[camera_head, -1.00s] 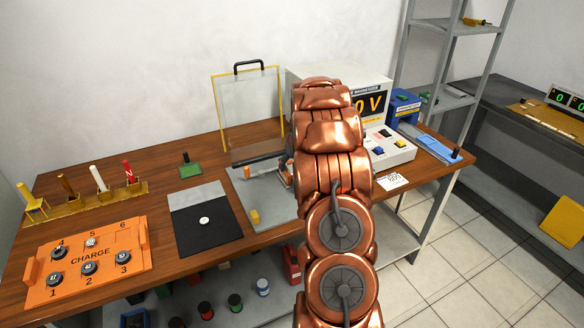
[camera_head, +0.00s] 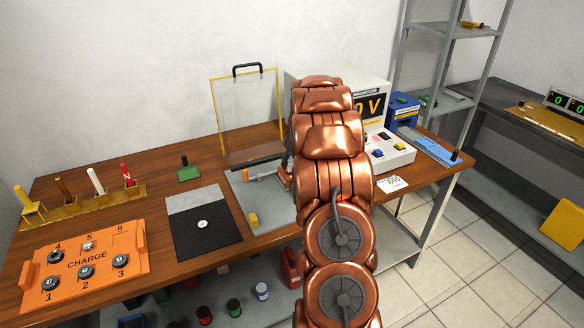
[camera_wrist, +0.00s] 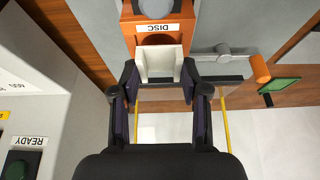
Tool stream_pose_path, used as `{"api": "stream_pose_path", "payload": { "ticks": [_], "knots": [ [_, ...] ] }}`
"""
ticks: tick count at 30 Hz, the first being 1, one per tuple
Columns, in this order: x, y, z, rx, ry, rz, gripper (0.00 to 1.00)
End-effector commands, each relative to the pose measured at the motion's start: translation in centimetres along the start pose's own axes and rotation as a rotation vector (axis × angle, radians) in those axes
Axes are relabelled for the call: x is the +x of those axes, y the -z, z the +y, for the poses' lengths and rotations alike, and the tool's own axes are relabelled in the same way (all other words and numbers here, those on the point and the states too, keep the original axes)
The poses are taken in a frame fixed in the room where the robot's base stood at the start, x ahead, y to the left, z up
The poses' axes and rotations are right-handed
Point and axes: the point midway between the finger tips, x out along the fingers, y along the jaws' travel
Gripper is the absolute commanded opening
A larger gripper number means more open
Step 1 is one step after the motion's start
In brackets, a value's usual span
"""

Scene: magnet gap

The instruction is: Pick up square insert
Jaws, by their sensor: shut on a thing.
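In the wrist view my gripper (camera_wrist: 159,76) has its two dark fingers on either side of a pale grey, square-edged block (camera_wrist: 160,58), which looks like the square insert. The fingers are shut on it. The block sits right against an orange fixture (camera_wrist: 128,28) labelled DISC; I cannot tell whether it still rests in it. In the head view my copper arm hides the block and most of the gripper.
A lever with an orange knob (camera_wrist: 260,68) lies close right of the gripper. A clear yellow-edged shield (camera_head: 250,115) stands behind. A white magnetizer box (camera_head: 395,150) is to the right. The CHARGE tray (camera_head: 85,268) and a black mat (camera_head: 205,240) lie left.

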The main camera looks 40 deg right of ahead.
Motion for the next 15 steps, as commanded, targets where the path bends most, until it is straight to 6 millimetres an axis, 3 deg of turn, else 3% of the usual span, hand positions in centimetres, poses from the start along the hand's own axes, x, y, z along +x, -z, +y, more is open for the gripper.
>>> {"api": "stream_pose_path", "payload": {
  "ticks": [4,15],
  "knots": [
    [-1.3,0.6,-0.1,-0.002,-0.002,0.003,0.27],
    [-1.9,-0.5,-4.0,-0.003,-0.001,0.003,0.27]
  ]
}}
